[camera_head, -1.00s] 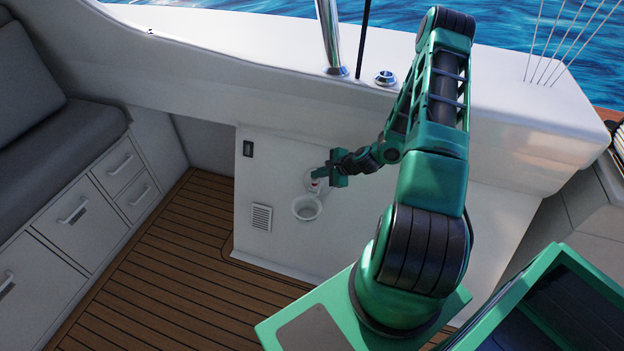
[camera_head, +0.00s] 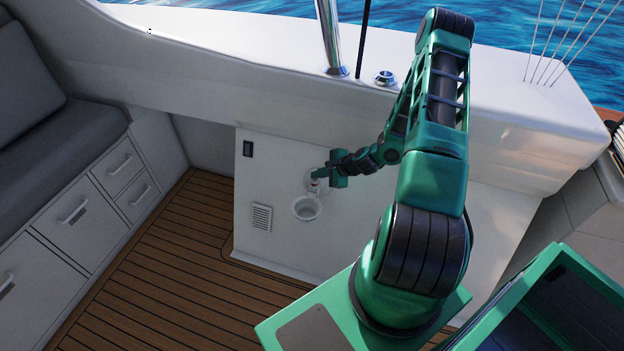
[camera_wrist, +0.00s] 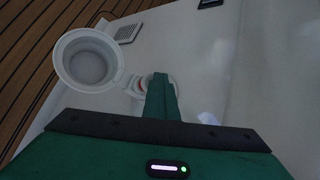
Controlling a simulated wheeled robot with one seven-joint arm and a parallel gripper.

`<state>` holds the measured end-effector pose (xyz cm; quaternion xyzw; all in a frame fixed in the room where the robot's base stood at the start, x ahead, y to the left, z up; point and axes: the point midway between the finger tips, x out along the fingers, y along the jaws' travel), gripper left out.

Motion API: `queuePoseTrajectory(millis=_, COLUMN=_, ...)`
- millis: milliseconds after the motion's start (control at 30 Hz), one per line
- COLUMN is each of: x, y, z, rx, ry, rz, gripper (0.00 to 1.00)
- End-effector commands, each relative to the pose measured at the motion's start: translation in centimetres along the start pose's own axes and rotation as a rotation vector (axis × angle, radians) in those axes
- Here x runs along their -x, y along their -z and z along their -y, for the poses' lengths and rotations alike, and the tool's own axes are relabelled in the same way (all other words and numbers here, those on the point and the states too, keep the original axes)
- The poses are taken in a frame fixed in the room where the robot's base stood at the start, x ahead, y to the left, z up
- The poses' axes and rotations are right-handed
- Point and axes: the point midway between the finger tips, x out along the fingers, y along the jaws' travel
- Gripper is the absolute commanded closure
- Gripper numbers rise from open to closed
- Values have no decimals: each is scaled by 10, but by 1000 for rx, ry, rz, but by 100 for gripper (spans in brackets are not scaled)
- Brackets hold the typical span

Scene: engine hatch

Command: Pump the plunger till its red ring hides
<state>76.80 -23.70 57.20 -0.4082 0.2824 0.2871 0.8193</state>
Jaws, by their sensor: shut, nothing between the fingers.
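The plunger (camera_head: 315,188) is a small pale part on the white panel, partly hidden by my gripper. In the wrist view the closed fingers (camera_wrist: 162,84) overlap the plunger's round seat. I cannot tell whether they touch it. A white round cup-like cap (camera_head: 307,208) stands open just below the plunger; it is large in the wrist view (camera_wrist: 86,62).
A vent grille (camera_head: 261,217) and a dark switch plate (camera_head: 248,149) are on the same white panel (camera_head: 275,165). Drawers (camera_head: 75,210) under a grey seat stand at the left. The wooden floor (camera_head: 165,270) is clear.

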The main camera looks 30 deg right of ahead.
Motion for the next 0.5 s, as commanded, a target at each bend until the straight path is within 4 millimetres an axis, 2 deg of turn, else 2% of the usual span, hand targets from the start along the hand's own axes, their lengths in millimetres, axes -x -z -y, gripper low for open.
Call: queuePoseTrajectory(millis=500, x=17, y=-12, z=12, rx=0, ry=-1, rz=-1, gripper=100)
